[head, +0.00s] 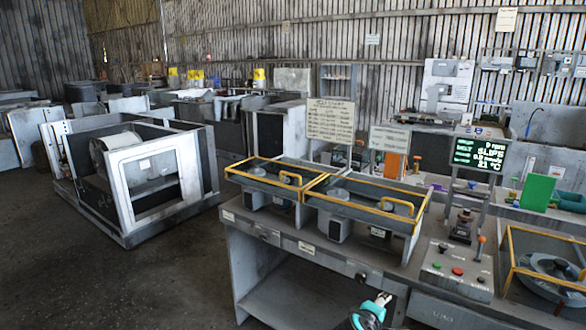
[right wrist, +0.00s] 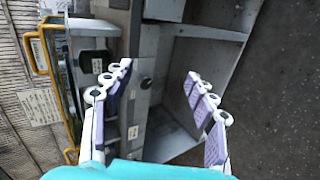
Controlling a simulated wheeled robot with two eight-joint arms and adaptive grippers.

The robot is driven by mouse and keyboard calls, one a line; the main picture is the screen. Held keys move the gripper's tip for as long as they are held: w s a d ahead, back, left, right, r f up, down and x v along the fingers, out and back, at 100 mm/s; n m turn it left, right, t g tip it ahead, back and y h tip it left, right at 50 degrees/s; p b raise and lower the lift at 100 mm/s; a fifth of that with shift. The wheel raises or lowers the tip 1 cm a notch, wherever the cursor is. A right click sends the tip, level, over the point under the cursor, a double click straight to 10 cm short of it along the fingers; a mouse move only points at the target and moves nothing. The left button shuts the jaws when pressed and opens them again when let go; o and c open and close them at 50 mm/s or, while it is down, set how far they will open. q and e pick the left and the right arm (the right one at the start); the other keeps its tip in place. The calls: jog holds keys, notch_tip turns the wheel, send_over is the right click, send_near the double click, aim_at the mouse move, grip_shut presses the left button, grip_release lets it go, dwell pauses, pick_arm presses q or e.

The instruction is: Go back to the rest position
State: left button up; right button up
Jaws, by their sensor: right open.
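My right gripper (right wrist: 159,70) is open in the right wrist view, its two purple-padded fingers spread wide with nothing between them. Behind the gap are the front edge of the workbench (right wrist: 147,50) and its open lower shelf (right wrist: 175,140). In the head view only a small teal and white part of my right arm (head: 371,314) shows at the bottom edge, in front of the bench. My left gripper is in neither view.
The workbench (head: 350,262) carries yellow-handled trays (head: 300,187), a button panel (head: 457,270) and a lit display (head: 479,154). A white-framed blower housing (head: 150,180) stands at left. Dark floor (head: 120,285) is clear in front of it.

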jog(key=s+a+m+y, duration=0.2)
jog(key=s+m, duration=0.1)
jog(key=s, duration=0.5)
jog(key=s+a+m+g+y, duration=0.1)
jog(key=s+m, duration=0.3)
jog(key=s, duration=0.4)
jog(key=s+a+f+m+g+y, duration=0.1)
jog(key=s+a+m+y, duration=0.1)
jog(key=s, duration=0.6)
jog(key=shift+s+a+m+y, duration=0.15)
jog(key=shift+a+m+y, duration=0.15)
jog(key=shift+m+y, duration=0.45)
